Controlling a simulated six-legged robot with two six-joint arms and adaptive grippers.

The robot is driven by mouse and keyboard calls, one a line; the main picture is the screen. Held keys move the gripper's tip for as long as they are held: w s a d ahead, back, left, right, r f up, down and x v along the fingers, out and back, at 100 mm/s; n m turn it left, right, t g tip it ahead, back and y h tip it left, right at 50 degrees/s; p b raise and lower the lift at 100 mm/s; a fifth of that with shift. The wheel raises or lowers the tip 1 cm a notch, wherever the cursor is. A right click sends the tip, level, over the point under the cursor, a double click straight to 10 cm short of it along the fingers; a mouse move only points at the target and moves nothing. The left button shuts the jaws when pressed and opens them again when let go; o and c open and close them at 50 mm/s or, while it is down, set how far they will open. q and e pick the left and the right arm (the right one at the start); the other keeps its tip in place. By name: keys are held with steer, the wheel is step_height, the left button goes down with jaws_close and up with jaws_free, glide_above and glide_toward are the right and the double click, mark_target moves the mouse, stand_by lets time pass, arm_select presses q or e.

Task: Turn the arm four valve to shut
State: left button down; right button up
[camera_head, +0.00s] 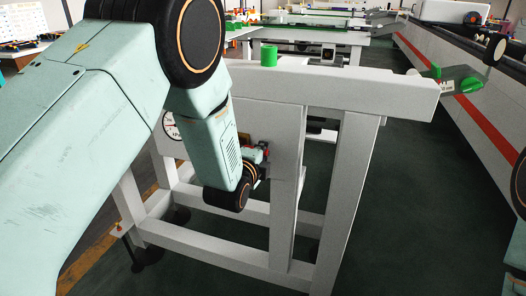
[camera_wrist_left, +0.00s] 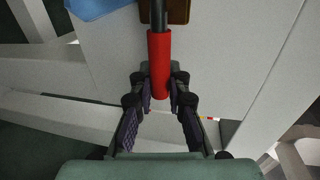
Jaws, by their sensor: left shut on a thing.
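The valve lever has a red grip (camera_wrist_left: 160,58) on a dark shaft and runs down from a brown plate (camera_wrist_left: 177,10) in the left wrist view. My left gripper (camera_wrist_left: 160,84) is shut on the lower part of the red grip, with a finger on each side. In the head view a small red part (camera_head: 264,149) shows beside my left gripper (camera_head: 257,166), at the white rack's post. My left arm covers much of the valve there, so its position is hard to tell. My right gripper is not in view.
The white rack frame (camera_head: 340,84) has posts and low rails around the valve. A round gauge (camera_head: 171,125) sits behind my arm, and a green cylinder (camera_head: 268,55) stands on the top beam. The dark green floor (camera_head: 400,215) is clear at the right.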

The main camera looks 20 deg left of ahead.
arm_select(q)
steer(key=c, duration=1.7)
jaws_free()
steer(key=shift+s+f, duration=0.15)
steer(key=shift+f, duration=0.05)
steer(key=o, duration=0.4)
steer(key=shift+r, duration=0.25)
steer(key=s+r, duration=0.2)
steer(key=s, duration=0.9)
steer(key=shift+s+a, duration=0.15)
steer(key=shift+s, duration=0.15)
steer(key=shift+r, duration=0.1)
